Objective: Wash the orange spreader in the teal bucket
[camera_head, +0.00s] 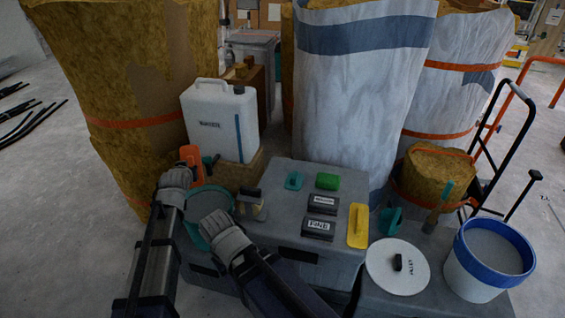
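The orange spreader (191,158) stands upright just behind the teal bucket (189,233), with a dark part beside it on the right. My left gripper (176,178) is at the bucket's left side, right against the lower left of the spreader in the picture. Its fingers face away, so I cannot tell whether it grips the spreader. The bucket holds a grey surface, seen between my two grippers. My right gripper (222,234) is over the bucket's front right rim and hides part of it. Its fingertips are unclear.
A grey crate top (270,228) holds a yellow float (358,225), a green block (327,181) and dark labelled blocks. A white jug (215,118) stands behind the bucket. A white-and-blue bucket (486,262) and a round white lid (388,275) are at the right.

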